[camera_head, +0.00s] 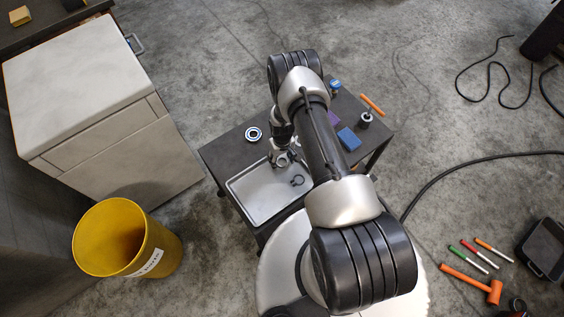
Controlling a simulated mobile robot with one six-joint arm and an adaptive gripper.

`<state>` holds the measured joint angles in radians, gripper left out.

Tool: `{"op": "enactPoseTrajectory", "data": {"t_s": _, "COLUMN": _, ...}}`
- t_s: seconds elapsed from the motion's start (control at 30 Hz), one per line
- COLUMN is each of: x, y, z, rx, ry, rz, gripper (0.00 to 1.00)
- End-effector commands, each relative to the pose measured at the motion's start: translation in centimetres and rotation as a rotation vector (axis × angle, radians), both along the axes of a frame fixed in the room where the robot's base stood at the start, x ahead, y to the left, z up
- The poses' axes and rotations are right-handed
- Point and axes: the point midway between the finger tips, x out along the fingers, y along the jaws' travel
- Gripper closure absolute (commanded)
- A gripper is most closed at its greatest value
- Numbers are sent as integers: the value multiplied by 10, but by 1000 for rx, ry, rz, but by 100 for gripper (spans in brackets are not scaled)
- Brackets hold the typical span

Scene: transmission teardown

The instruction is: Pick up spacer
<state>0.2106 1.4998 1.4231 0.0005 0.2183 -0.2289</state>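My gripper (284,160) points down over the back edge of the metal tray (240,187) on the small dark table. It is small and partly covered by my own arm, so I cannot tell its opening or whether it holds anything. A small ring-shaped part (253,134) with a dark centre and pale rim lies flat on the table, left of my gripper and apart from it. A dark open ring (298,181) lies in the tray. I cannot tell for sure which part is the spacer; my arm hides the middle of the table.
Right of my arm, the table holds a blue block (348,139), a purple piece (333,118), an upright metal part (366,120) and an orange-handled object (372,104). A yellow bin (160,252) and a pale cabinet (125,150) stand left. The table's left corner is bare.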

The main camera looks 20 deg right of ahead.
Motion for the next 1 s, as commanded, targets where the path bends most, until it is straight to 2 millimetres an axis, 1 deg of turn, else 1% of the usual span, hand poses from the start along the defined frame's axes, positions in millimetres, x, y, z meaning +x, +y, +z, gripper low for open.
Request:
{"op": "enactPoseTrajectory", "data": {"t_s": 0.03, "x": 0, "y": 0, "z": 0, "rx": 0, "ry": 0, "rz": 0, "gripper": 53}}
{"op": "enactPoseTrajectory", "data": {"t_s": 0.07, "x": 0, "y": 0, "z": 0, "rx": 0, "ry": 0, "rz": 0, "gripper": 55}}
{"op": "enactPoseTrajectory", "data": {"t_s": 0.5, "x": 0, "y": 0, "z": 0, "rx": 0, "ry": 0, "rz": 0, "gripper": 84}}
{"op": "enactPoseTrajectory", "data": {"t_s": 0.8, "x": 0, "y": 0, "z": 2, "rx": 0, "ry": 0, "rz": 0, "gripper": 85}}
{"op": "enactPoseTrajectory", "data": {"t_s": 0.87, "x": 0, "y": 0, "z": 5, "rx": 0, "ry": 0, "rz": 0, "gripper": 85}}
{"op": "enactPoseTrajectory", "data": {"t_s": 1.0, "x": 1, "y": 0, "z": 19, "rx": 0, "ry": -1, "rz": 0, "gripper": 85}}
